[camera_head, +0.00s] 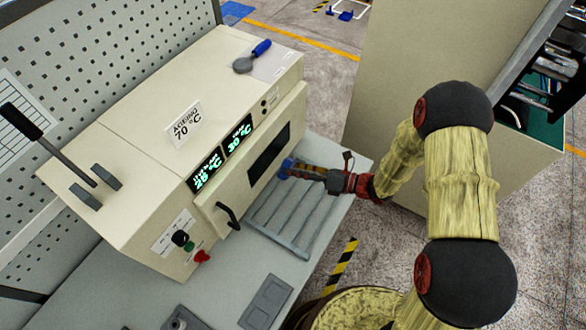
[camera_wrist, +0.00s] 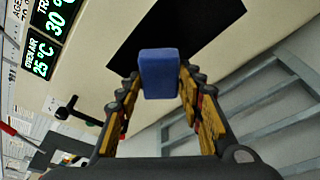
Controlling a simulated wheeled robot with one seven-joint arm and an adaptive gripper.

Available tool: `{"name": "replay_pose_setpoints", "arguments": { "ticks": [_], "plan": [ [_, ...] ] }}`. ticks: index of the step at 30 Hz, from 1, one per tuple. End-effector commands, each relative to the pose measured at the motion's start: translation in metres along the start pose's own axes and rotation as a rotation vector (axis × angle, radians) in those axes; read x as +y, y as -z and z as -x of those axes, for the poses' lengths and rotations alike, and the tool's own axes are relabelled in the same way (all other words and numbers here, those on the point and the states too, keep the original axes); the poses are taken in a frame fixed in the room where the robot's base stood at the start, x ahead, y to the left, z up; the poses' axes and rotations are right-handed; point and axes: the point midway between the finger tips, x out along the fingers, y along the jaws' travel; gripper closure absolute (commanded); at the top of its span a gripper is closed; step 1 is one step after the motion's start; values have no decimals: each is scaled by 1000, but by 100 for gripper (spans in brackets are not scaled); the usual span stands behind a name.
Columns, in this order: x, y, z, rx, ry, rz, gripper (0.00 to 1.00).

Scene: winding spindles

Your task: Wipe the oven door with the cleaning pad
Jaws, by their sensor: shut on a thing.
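The oven is a cream box on the bench, and its door (camera_head: 219,195) has a dark window (camera_head: 268,156) and a black handle (camera_head: 228,216). The door is shut. My gripper (camera_head: 296,170) is in front of the door's right half, just below the window. It is shut on a blue cleaning pad (camera_wrist: 159,74), which also shows as a small blue patch in the head view (camera_head: 286,168). In the wrist view the pad overlaps the lower edge of the dark window. I cannot tell whether the pad touches the door.
A grey slatted rack (camera_head: 290,222) lies on the bench in front of the oven, below my gripper. A blue-handled tool (camera_head: 252,56) and a 70 °C sign (camera_head: 184,124) are on the oven top. A red knob (camera_head: 202,256) sticks out at lower left.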

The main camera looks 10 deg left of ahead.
Motion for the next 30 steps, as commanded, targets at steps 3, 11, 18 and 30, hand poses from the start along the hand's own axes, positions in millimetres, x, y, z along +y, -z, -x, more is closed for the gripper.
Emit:
{"name": "replay_pose_setpoints", "arguments": {
  "ticks": [3,11,18,30],
  "plan": [
    [0,0,0,0,0,0,83],
    [0,4,15,-1,1,-2,83],
    [0,8,29,0,0,-1,83],
    [0,8,29,0,0,0,83]
  ]
}}
